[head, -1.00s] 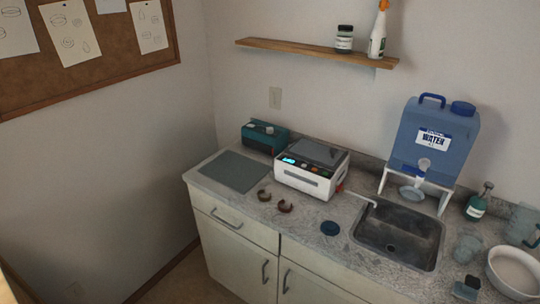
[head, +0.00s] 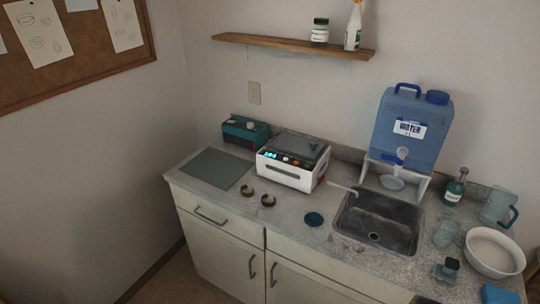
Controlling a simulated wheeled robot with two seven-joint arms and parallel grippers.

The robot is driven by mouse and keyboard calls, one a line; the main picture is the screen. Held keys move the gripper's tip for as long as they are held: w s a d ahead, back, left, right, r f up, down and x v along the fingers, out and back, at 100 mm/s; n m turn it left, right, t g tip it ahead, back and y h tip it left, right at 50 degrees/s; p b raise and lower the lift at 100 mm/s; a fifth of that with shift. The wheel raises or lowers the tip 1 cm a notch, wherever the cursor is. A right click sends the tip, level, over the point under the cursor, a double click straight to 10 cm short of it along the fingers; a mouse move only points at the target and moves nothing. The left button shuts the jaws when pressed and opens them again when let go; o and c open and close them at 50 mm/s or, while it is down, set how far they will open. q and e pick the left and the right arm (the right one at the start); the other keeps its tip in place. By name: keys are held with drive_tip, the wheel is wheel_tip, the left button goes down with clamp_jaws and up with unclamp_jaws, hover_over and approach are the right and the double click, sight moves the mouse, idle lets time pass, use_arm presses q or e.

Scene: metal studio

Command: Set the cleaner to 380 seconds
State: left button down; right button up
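The cleaner (head: 291,162) is a white box with a grey lid, standing on the counter left of the sink. Its front has a dark sloped panel with a small lit blue display (head: 270,154) and several buttons or knobs, some orange. The digits are too small to read. The lid looks closed. Neither of my grippers shows in the head view.
Two brown ring-like pieces (head: 268,200) and a dark blue round lid (head: 314,219) lie before the cleaner. A grey mat (head: 216,168) and teal box (head: 245,132) are left. The sink (head: 378,221), water container (head: 411,128) and white bowl (head: 493,253) are right.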

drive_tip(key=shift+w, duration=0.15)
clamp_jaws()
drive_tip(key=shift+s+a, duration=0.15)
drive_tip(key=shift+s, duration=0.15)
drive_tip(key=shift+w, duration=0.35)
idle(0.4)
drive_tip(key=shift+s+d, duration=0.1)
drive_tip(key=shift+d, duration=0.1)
